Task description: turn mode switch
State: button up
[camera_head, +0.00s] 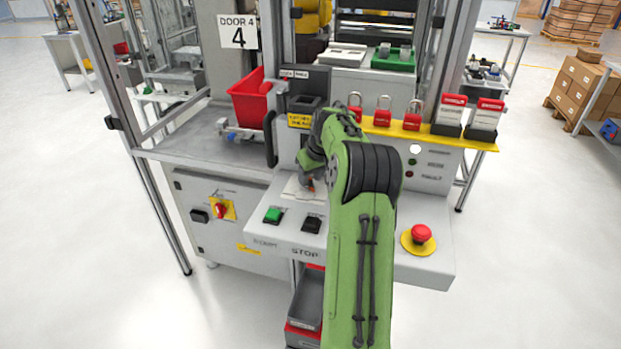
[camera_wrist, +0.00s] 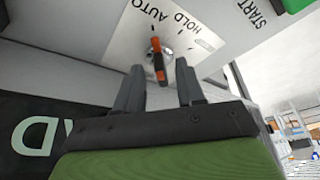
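The mode switch (camera_wrist: 157,60) is a small orange-red lever on a round metal base, set on a pale plate (camera_wrist: 125,38) lettered AUTO and HOLD. In the wrist view the lever runs nearly along the picture's vertical, between the two labels; which mark it points at is not clear. My gripper (camera_wrist: 159,68) is open, its two dark fingers on either side of the lever's near end with gaps to both. I see no contact. In the head view my green arm covers much of the panel, and only a bit of the switch area (camera_head: 309,183) shows by the gripper.
A green START button (camera_head: 272,215), a black STOP button (camera_head: 312,224) and a red emergency stop (camera_head: 421,233) sit on the same panel. Red padlocks (camera_head: 383,111) hang on a yellow rail (camera_head: 440,133) behind my arm. A red bin (camera_head: 251,97) stands at left.

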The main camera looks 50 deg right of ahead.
jog(key=shift+w+f, duration=0.1)
jog(key=shift+f, duration=0.1)
grip_shut()
jog(key=shift+m, duration=0.3)
jog(key=m, duration=0.1)
jog(key=m+h, duration=0.1)
jog(key=m, duration=0.1)
jog(key=m+g, duration=0.1)
jog(key=shift+w+a+r+h, duration=0.1)
jog(key=shift+w+a+h, duration=0.1)
jog(key=shift+a+h, duration=0.15)
jog(key=shift+w+a+m+g+h+p, duration=0.1)
jog(key=shift+m+g+h+p, duration=0.3)
jog(key=shift+m, duration=0.6)
jog(key=shift+w+a+m+g+h+p, duration=0.1)
jog(key=shift+m+p, duration=0.45)
jog(key=shift+m, duration=0.45)
grip_release()
